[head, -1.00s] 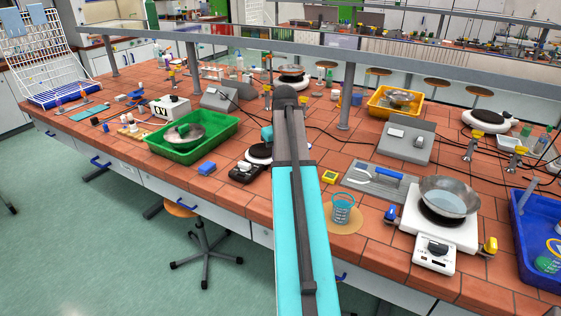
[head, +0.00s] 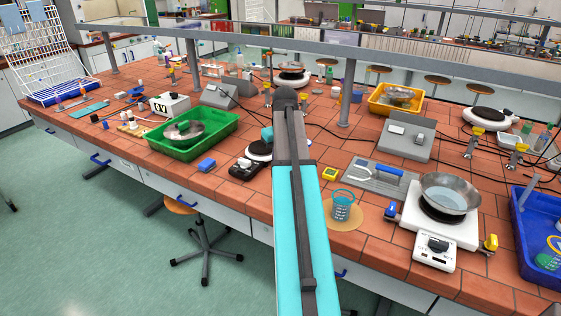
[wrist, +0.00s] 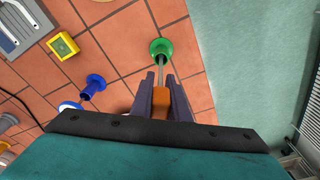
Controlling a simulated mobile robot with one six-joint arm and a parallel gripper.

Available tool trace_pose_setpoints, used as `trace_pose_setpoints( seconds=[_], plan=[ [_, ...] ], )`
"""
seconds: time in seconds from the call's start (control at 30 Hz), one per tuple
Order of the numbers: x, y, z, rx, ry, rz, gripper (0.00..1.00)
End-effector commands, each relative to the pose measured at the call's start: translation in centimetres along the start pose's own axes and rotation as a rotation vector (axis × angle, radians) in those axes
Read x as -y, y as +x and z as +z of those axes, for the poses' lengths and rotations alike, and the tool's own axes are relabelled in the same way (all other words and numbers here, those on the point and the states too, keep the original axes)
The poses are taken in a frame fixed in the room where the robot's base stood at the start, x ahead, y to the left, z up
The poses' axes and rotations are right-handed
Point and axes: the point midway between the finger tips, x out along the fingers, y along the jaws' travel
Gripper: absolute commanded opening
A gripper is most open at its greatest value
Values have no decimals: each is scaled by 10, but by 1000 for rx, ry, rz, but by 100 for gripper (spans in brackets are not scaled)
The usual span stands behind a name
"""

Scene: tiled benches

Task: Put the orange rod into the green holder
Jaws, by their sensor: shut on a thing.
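In the wrist view my gripper (wrist: 161,84) is shut on the orange rod (wrist: 160,104), whose orange part shows between the fingers. A thin grey shaft runs from the orange part toward the green holder (wrist: 161,47). The green holder is round and stands on the red tiles just beyond my fingertips. The shaft's end overlaps the holder in the picture; I cannot tell whether it is inside or only above it. In the head view my arm hides the gripper, rod and holder.
In the wrist view a blue holder (wrist: 95,84) and a yellow box (wrist: 62,44) stand to the left. The bench edge is close on the right, with floor (wrist: 240,50) beyond. In the head view a small bucket (head: 343,207) stands right of my arm.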

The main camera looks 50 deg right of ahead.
Motion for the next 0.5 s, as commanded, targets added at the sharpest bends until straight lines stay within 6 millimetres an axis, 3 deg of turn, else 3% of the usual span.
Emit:
trace_pose_setpoints(
  seconds=[0.5],
  plan=[
    [0,14,2,-1,0,0,0]
  ],
)
